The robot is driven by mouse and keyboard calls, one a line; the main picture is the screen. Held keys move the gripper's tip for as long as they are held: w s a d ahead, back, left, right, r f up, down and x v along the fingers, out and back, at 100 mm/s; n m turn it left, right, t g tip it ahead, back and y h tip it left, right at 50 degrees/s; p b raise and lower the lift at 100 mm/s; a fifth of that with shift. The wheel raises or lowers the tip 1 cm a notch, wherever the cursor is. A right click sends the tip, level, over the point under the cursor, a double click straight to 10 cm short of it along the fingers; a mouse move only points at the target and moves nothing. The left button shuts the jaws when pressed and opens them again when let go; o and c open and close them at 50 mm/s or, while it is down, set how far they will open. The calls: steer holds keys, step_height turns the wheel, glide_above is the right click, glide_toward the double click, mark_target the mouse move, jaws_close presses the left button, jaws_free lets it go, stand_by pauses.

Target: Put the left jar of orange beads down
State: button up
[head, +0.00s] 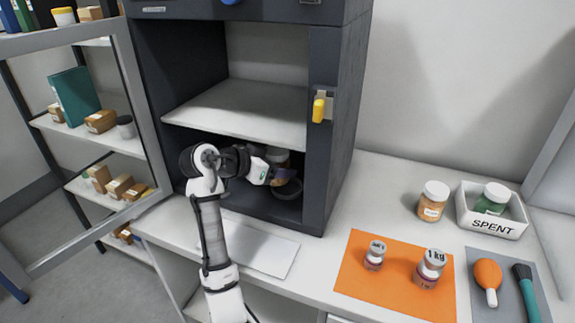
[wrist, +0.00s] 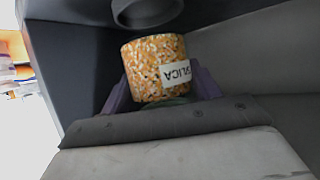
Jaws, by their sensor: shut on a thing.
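The left jar of orange beads (wrist: 157,68) is between the two purple fingers of my gripper (wrist: 163,88), which is shut on it. Its label reads SILICA and appears upside down in the wrist view. In the head view my gripper (head: 279,178) reaches into the lower compartment of the dark cabinet (head: 333,150). The jar (head: 278,157) is partly hidden there by my gripper and arm. I cannot tell whether its base touches the compartment floor. A dark round dish (head: 289,190) is close beside the gripper; a dark round rim (wrist: 146,12) shows near the jar in the wrist view.
A grey shelf (head: 240,110) lies above my gripper. The glazed door (head: 140,110) stands open at left. Another orange-bead jar (head: 433,202) stands on the table beside the SPENT tray (head: 492,228). Two weights (head: 375,256) (head: 430,268) stand on an orange mat (head: 365,290).

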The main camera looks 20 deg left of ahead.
steer(key=w+d, duration=0.1)
steer(key=w, duration=0.2)
steer(key=shift+d+p, duration=0.35)
step_height(320, 180, down, 3)
steer(key=shift+f+p, duration=0.2)
steer(key=shift+p, duration=0.5)
steer(key=shift+f, duration=0.1)
steer(key=shift+f+b, duration=0.4)
steer(key=shift+b, duration=0.05)
steer(key=o, duration=1.2)
steer(key=shift+r, duration=0.15)
